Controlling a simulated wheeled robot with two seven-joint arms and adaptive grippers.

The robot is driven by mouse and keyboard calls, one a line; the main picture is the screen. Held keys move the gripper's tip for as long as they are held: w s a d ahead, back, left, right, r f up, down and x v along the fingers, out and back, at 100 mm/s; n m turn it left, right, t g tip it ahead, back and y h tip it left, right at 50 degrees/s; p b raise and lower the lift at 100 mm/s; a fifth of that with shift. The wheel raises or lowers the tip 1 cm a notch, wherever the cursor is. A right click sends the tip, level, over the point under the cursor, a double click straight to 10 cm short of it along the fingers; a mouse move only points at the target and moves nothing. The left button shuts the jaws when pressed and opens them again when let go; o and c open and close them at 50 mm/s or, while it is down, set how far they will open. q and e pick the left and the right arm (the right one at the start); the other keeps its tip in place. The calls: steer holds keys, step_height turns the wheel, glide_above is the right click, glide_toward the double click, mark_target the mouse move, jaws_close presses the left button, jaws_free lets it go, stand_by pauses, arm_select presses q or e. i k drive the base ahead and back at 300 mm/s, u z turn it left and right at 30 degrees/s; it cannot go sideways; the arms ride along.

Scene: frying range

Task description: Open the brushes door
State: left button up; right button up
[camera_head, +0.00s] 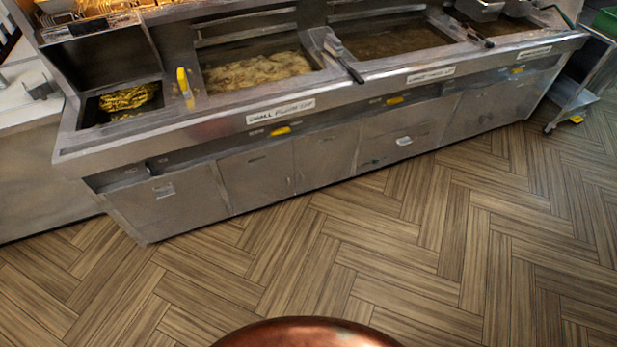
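A long stainless steel frying range runs across the upper part of the view, with a row of cabinet doors along its lower front. I see a left door (168,203) with a small pale tag, two middle doors (257,180) and (325,157), a panel with a white label (405,140), and more doors (485,108) at the right. All look shut. The small labels are too blurred to read, so I cannot tell which is the brushes door. Neither of my grippers is in view.
The herringbone wood floor (400,240) before the range is clear. The counter front edge (310,105) overhangs the doors. Fryer wells (260,72) hold food and oil on top. A metal cart (580,95) stands at the right, and a white-topped counter (30,100) adjoins the left.

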mark_target(256, 179)
steer(key=u, duration=0.15)
steer(key=i, duration=0.7)
steer(key=u, duration=0.85)
steer(key=i, duration=0.35)
steer(key=u, duration=0.3)
